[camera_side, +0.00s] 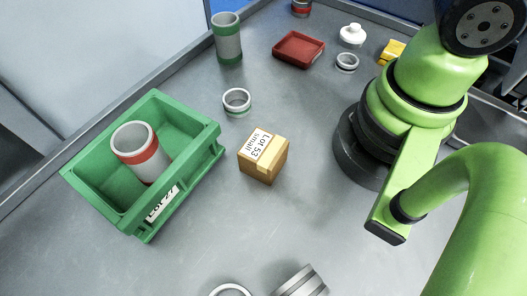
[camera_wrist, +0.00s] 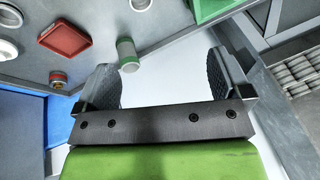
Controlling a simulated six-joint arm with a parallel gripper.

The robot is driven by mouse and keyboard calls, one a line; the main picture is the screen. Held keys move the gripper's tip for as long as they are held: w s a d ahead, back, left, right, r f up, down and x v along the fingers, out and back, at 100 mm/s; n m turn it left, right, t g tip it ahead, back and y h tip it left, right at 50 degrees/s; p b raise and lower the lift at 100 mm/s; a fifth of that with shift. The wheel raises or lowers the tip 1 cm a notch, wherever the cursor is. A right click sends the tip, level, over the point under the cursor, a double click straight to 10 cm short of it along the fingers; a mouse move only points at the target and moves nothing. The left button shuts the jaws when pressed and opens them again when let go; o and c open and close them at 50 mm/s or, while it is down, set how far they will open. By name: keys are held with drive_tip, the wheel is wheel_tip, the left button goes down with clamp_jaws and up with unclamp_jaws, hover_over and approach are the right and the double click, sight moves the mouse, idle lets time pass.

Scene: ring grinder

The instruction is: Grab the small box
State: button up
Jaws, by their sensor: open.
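The small box (camera_side: 263,157) is a tan cardboard cube with a white label reading "Lot 53 small". In the side view it sits upright on the grey table, right of the green crate and apart from it. The box does not show in the wrist view. My gripper (camera_wrist: 165,80) shows in the wrist view with its two dark fingers wide apart and nothing between them close by. The gripper's fingers are not visible in the side view, so its distance from the box cannot be told.
A green crate (camera_side: 88,208) holds a red-banded cylinder (camera_side: 138,150). A small ring (camera_side: 237,102) stands behind the box. A green-banded cylinder (camera_side: 227,40) and a red tray (camera_side: 298,49) stand farther back. Metal rings (camera_side: 300,283) lie at the front edge. Table around the box is clear.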

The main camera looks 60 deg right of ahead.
drive_tip(key=a+f+n+g+h, duration=0.1)
drive_tip(key=a+f+n+g, duration=0.15)
drive_tip(key=a+f, duration=0.5)
drive_tip(key=g+h, duration=0.1)
drive_tip(key=g, duration=0.1)
hover_over(263, 149)
drive_tip(key=shift+n+t, duration=0.25)
drive_tip(key=shift+n, duration=0.2)
wheel_tip(263, 149, down, 8)
drive_tip(key=shift+a+r, duration=0.1)
wheel_tip(263, 149, down, 4)
drive_tip(key=shift+r, duration=0.1)
drive_tip(key=shift+d+f, duration=0.15)
drive_tip(key=shift+f, duration=1.4)
drive_tip(key=shift+d+f, duration=0.1)
drive_tip(key=shift+f, duration=1.45)
drive_tip(key=shift+c, duration=0.3)
drive_tip(key=c, duration=1.1)
drive_tip(key=shift+r, duration=0.2)
